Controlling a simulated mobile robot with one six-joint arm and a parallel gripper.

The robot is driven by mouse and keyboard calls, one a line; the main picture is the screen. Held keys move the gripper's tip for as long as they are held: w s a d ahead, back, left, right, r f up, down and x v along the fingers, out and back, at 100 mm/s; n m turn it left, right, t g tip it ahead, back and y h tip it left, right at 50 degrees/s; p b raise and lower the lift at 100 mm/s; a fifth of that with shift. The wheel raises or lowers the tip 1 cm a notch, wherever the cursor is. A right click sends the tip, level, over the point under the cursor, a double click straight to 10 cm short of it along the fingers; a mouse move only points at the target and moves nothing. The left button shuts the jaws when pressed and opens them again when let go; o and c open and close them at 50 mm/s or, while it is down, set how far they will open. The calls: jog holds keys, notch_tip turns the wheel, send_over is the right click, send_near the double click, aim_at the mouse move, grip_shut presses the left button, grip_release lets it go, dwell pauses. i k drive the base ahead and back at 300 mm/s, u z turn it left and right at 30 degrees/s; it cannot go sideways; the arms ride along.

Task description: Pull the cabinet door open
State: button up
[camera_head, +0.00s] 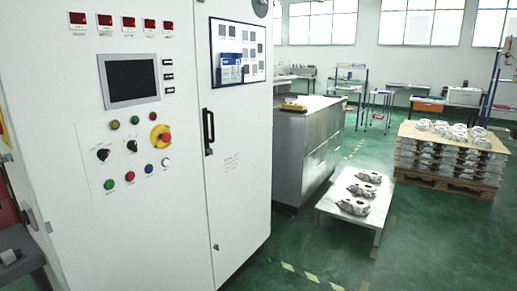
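A tall white control cabinet (60,75) fills the left of the head view. Its door (236,190) is the narrower panel on the right side of the front and looks shut, flush with the panel beside it. A black vertical handle (208,131) sits near the door's left edge, at about mid-height. A small dark lock or fitting (216,247) is lower on the same edge. A framed board with papers (238,52) is on the upper part of the door. I do not see my gripper in this view.
A grey metal cabinet (310,150) stands right of the white cabinet. A low table (335,210) holds metal castings, and a pallet stack of castings (450,155) stands farther right. Green floor (420,250) with yellow-black tape is clear in front of the door.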

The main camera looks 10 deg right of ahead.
aim_at(236, 118)
jog(key=u, duration=0.2)
jog(key=i, duration=0.95)
jog(key=z, duration=0.95)
jog(key=k, duration=0.15)
jog(key=u, duration=2.95)
jog(key=k, duration=0.15)
jog(key=z, duration=0.25)
